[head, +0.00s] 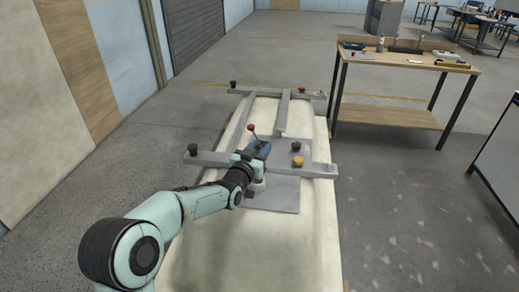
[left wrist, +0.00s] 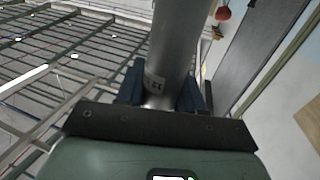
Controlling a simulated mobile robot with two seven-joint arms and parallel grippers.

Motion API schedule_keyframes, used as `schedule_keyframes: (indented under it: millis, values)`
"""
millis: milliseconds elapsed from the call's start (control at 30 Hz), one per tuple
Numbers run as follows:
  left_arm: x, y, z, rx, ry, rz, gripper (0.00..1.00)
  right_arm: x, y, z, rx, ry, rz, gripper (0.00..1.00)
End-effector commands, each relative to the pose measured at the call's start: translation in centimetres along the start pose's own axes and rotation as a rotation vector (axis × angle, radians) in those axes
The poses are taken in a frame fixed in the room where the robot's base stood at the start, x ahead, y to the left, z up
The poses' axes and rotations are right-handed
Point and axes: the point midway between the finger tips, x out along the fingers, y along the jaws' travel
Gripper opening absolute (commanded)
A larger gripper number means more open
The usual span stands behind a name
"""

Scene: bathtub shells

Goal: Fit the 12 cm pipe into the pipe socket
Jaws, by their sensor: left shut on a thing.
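A grey metal pipe (left wrist: 172,45) with a label reading "12" stands between the blue fingers of my left gripper in the left wrist view. My left gripper (left wrist: 163,92) is shut on it. In the head view my left gripper (head: 260,150) is over the grey frame on the cream bathtub shell (head: 205,245), close to a flat grey plate (head: 285,195). The pipe cannot be told apart from the gripper there. I cannot make out the pipe socket for certain; the arm and gripper hide part of the plate. My right gripper is not in view.
Grey bars with black knobs (head: 193,149) and a yellow knob (head: 298,161) cross the shell. A red-balled lever (head: 252,128) rises beside my gripper. A wooden workbench (head: 400,62) with small items stands at the back right. The floor left of the shell is clear.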

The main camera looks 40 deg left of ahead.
Motion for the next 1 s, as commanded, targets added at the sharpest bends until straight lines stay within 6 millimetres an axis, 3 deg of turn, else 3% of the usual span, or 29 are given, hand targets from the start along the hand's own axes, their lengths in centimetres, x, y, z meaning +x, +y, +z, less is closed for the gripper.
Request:
schedule_keyframes:
  millis: [1000]
  values:
    - [0.0,0.0,0.6,0.0,0.0,0.0,0.07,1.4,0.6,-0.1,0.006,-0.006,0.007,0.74]
